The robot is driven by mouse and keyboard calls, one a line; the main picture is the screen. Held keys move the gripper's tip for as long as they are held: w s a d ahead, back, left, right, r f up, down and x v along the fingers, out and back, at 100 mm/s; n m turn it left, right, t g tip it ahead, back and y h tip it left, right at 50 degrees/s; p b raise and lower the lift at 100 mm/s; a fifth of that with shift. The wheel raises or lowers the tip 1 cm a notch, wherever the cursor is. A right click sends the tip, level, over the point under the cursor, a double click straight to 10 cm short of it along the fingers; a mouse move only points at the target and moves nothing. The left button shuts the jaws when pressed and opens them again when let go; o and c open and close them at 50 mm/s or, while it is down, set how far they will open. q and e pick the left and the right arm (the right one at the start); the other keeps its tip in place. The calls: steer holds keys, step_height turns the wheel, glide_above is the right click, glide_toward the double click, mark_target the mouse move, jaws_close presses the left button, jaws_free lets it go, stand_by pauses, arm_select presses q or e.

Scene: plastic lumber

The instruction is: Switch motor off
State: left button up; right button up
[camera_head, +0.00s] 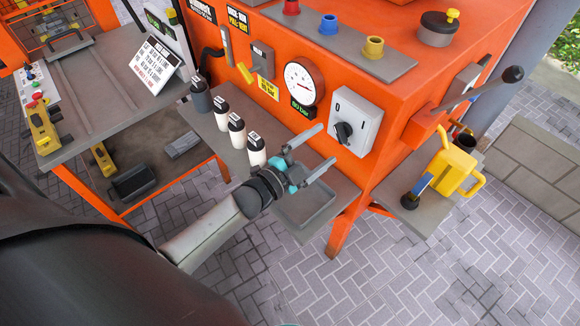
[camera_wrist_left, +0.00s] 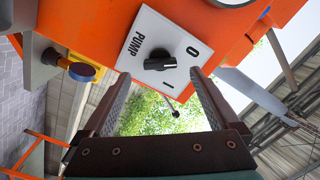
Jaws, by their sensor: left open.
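A grey switch box (camera_head: 357,117) with a black rotary knob (camera_head: 343,132) is on the front of the orange machine. Its face is marked 0 and I. In the left wrist view the plate (camera_wrist_left: 140,33) also reads PUMP, and its black knob (camera_wrist_left: 157,63) shows between my finger lines. I cannot tell which mark the knob points to. My left gripper (camera_head: 324,146) is open and empty, its fingers pointing at the box from the lower left, apparently short of the knob. It also shows in the left wrist view (camera_wrist_left: 160,76). I see no label reading motor.
A round gauge (camera_head: 300,83) and several bottles (camera_head: 237,130) are left of the box. A lever (camera_head: 480,90) sticks out at the right, above a yellow can (camera_head: 455,170). A grey tray (camera_head: 305,203) lies below my gripper. The paved floor is clear at lower right.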

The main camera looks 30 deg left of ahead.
arm_select(q)
steer(key=v, duration=1)
stand_by(0.4)
